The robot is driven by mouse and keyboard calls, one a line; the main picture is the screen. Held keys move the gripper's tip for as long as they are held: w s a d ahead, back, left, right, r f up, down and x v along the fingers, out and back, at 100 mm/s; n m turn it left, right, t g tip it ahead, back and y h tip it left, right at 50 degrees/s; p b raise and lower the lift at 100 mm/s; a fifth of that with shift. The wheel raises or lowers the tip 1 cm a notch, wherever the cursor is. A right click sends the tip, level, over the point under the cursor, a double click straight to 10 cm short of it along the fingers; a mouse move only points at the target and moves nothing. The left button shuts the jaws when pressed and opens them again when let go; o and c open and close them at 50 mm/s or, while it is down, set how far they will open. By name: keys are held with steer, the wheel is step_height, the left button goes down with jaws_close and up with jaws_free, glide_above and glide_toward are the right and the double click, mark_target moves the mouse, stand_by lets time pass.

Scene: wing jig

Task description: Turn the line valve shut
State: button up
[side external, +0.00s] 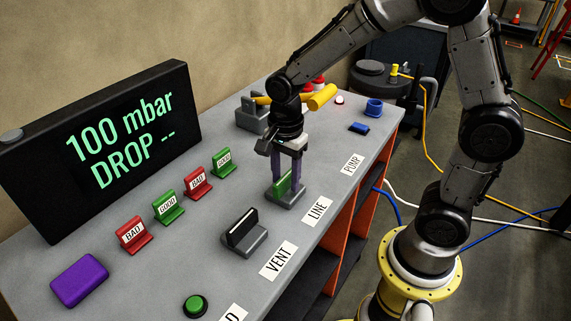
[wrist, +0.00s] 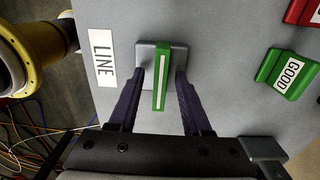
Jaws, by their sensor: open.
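The line valve has a green handle with a white stripe (wrist: 161,82) on a square grey base (wrist: 148,52), beside the LINE label (wrist: 102,58). In the wrist view the handle runs roughly parallel to the label's long side. My gripper (wrist: 160,76) is open, with one dark finger on each side of the handle and a visible gap on both sides. In the side view my gripper (side external: 284,176) points down over the valve. The fingers partly hide the green handle (side external: 283,184) there, and the grey base (side external: 288,199) shows below.
The black vent valve (side external: 243,230) stands nearer the camera by the VENT label (side external: 278,259). Red and green BAD and GOOD tags (side external: 168,207) line the bench before the display (side external: 110,145), which reads "100 mbar DROP --". A purple block (side external: 80,280) and green button (side external: 195,306) are in front.

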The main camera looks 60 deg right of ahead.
mark_target(286, 176)
step_height(286, 176, up, 14)
steer(key=shift+f, duration=0.15)
stand_by(0.3)
steer(key=s+r+t, duration=0.2)
steer(key=s+r, duration=0.2)
steer(key=s+d+f+n+t, duration=0.2)
steer(key=s+n, duration=0.9)
steer(key=n, duration=0.7)
step_height(286, 176, down, 3)
steer(key=shift+s+r+t, duration=0.2)
steer(key=shift+s+t, duration=0.1)
steer(key=shift+t, duration=0.5)
